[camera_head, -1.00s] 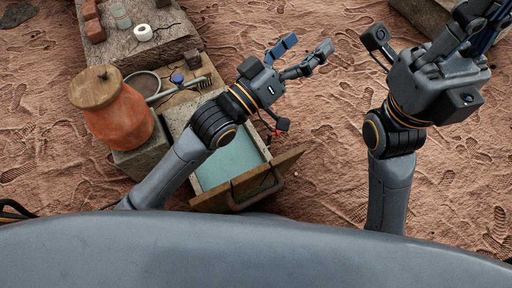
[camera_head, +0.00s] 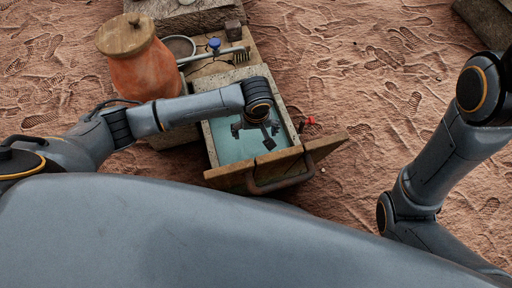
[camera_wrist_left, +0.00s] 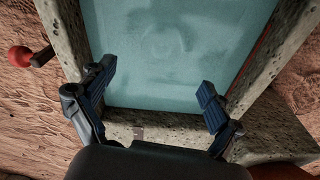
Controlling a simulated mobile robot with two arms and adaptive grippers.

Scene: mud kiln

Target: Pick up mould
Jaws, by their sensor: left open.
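No thing shows clearly as the mould. A stone-walled trough (camera_head: 290,116) with a flat teal surface (camera_head: 226,147) lies below my left gripper (camera_head: 258,132), and a wooden piece with a curved handle (camera_head: 232,178) is at its near edge. I cannot tell whether that piece is the mould. My left gripper is open and empty over the teal surface. In the left wrist view, its fingers (camera_wrist_left: 155,88) are spread above the trough, and a faint round mark shows on the teal surface (camera_wrist_left: 165,45). My right gripper is out of view.
An orange clay jar (camera_head: 145,72) with a wooden lid stands left of the trough. A brush (camera_head: 238,51), a blue-topped item (camera_head: 214,44) and a round pan (camera_head: 180,46) lie behind it. A red knob (camera_head: 309,121) sticks out on the right. Open ground lies right.

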